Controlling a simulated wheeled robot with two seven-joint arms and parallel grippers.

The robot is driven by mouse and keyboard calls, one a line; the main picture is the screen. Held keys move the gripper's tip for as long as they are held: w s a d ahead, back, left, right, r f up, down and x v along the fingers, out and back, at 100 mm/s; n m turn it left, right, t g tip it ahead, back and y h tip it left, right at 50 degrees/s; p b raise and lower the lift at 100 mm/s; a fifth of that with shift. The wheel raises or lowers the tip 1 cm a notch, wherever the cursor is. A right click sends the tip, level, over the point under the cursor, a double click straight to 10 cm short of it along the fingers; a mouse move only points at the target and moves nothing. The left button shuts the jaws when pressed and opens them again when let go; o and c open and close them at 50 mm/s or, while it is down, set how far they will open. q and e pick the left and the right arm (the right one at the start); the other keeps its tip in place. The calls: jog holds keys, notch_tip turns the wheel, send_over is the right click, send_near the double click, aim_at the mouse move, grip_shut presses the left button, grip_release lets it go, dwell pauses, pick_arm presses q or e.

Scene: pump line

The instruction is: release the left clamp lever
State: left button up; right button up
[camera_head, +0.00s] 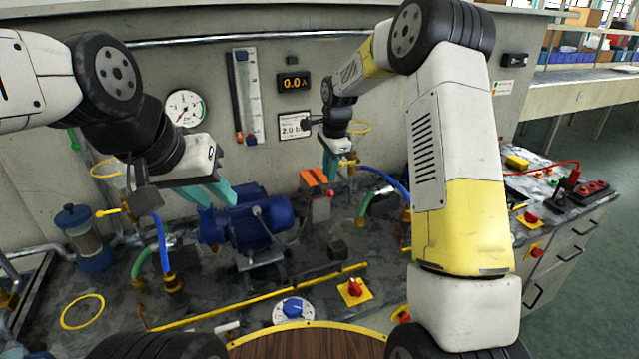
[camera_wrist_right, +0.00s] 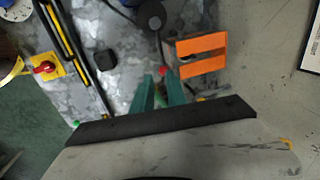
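The blue pump (camera_head: 250,222) sits on the grey bench. A thin lever with a grey round knob (camera_head: 257,211) stands at its front; I cannot tell for certain that it is the left clamp lever. My left gripper (camera_head: 220,200) is open, its teal fingers spread just above and in front of the pump's left part. My right gripper (camera_head: 330,172) is open above the orange slotted block (camera_head: 316,180). In the right wrist view a small red ball (camera_wrist_right: 162,71) shows just beyond the gap between its fingers (camera_wrist_right: 160,82), beside the orange block (camera_wrist_right: 202,54). Both grippers look empty.
Blue hoses (camera_head: 161,240) with brass fittings flank the pump. A glass filter (camera_head: 86,238) stands at left. A yellow rail (camera_head: 255,298), a blue dial (camera_head: 292,308) and a red knob on a yellow plate (camera_head: 354,290) lie in front. My right arm hides part of the bench's right side.

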notch_tip(320, 180, down, 8)
jog(key=w+a, duration=0.1)
jog(key=shift+w+a+r, duration=0.15)
jog(key=shift+w+a, duration=0.2)
grip_shut()
dwell(1.4)
